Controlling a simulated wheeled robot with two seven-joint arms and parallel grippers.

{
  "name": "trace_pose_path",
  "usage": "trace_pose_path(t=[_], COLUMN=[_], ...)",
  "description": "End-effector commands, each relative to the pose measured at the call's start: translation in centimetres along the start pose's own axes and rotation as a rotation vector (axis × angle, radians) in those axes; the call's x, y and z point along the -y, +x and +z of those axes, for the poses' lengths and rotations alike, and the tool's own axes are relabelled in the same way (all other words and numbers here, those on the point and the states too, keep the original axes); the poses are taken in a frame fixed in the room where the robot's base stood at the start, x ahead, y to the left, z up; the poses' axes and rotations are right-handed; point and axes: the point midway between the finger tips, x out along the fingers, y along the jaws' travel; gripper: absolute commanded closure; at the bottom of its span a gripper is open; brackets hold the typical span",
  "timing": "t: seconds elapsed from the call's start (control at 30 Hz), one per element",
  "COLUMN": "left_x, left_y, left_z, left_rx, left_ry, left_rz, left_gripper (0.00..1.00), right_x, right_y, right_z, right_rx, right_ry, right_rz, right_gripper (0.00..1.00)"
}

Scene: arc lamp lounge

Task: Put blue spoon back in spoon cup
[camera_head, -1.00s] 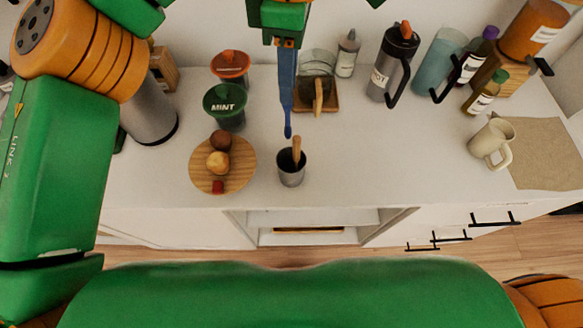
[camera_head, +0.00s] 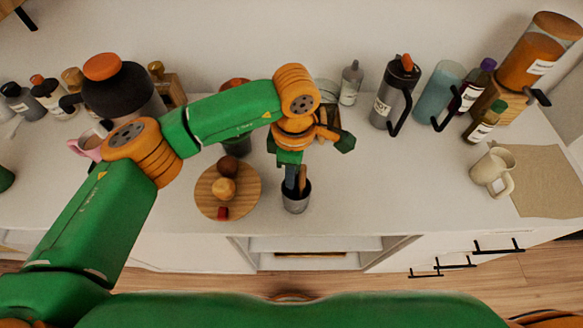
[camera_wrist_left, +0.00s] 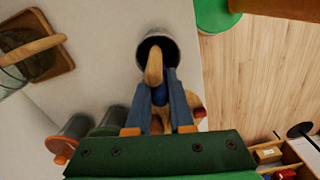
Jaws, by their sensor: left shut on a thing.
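The spoon cup (camera_head: 296,203) is a small grey metal cup upright near the counter's front edge. A wooden utensil (camera_head: 302,180) stands in it. The cup also shows in the left wrist view (camera_wrist_left: 157,38), with the wooden handle (camera_wrist_left: 153,68) in front of its mouth. My left gripper (camera_head: 290,178) is directly above the cup, pointing down, its fingers shut on the blue spoon (camera_wrist_left: 159,94). The spoon's lower part is at the cup's mouth, behind the wooden handle; how deep it reaches is hidden. My right gripper is out of view.
A round wooden board (camera_head: 241,205) with brown balls and a red cube lies left of the cup. Jars and a glass on a wooden stand are partly behind my arm. A press jug (camera_head: 392,95) and a cream mug (camera_head: 493,170) stand right. Counter between cup and mug is clear.

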Motion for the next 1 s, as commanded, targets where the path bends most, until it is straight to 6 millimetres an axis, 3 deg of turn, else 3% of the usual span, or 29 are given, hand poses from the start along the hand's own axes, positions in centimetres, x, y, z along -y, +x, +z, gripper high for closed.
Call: trace_pose_path(t=[0.23,0.27,0.37,0.7,0.77,1.0], left_x=[0.0,0.0,0.0,0.0,-0.1,-0.1], left_y=[0.5,0.3,0.2,-0.4,-0.8,-6.6], left_z=[0.0,0.0,0.0,0.0,0.0,0.0], left_rx=[0.000,0.000,0.000,0.000,0.000,0.000], left_ry=[0.000,0.000,0.000,0.000,0.000,-0.001], left_rz=[0.000,0.000,-0.001,-0.001,0.003,0.006], left_gripper=[1.00,0.75,0.50,0.50,0.50,0.50], right_x=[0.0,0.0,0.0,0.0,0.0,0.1], right_y=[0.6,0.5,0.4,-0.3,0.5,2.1], right_z=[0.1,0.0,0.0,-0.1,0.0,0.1], right_rx=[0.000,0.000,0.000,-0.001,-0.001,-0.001], right_ry=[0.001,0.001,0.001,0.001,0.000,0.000], right_rz=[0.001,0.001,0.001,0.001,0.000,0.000], right_gripper=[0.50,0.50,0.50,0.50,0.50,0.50])
